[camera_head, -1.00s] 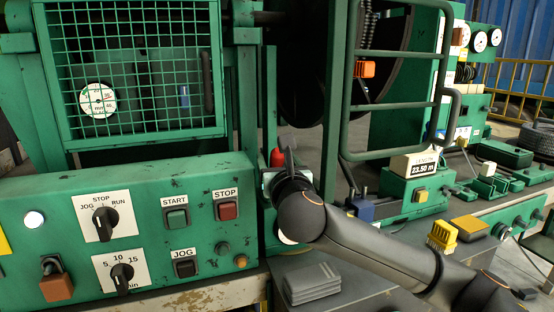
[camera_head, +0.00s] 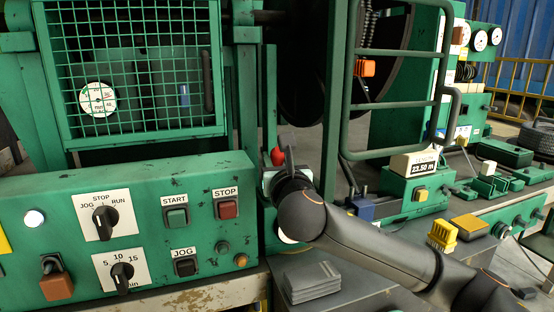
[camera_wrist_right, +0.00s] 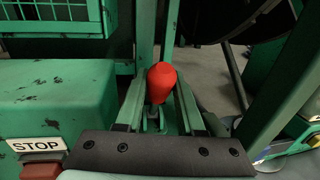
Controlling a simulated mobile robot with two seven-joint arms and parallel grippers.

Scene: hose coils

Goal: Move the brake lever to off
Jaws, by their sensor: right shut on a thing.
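The brake lever shows as a red knob (camera_head: 277,157) beside the right end of the green control panel. My right gripper (camera_head: 284,163) is at the knob, and my dark wrist hides the lower part of the lever. In the right wrist view the red knob (camera_wrist_right: 160,82) stands between the two fingers of my right gripper (camera_wrist_right: 158,100), which is shut on the lever. A short grey stem shows below the knob. No off marking is readable. My left gripper is not in view.
The control panel (camera_head: 150,170) with knobs and buttons stands close on the left; its red STOP button (camera_head: 227,210) is near my wrist. A green tubular guard (camera_head: 345,100) rises on the right. A grey stack (camera_head: 312,281) lies below my arm.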

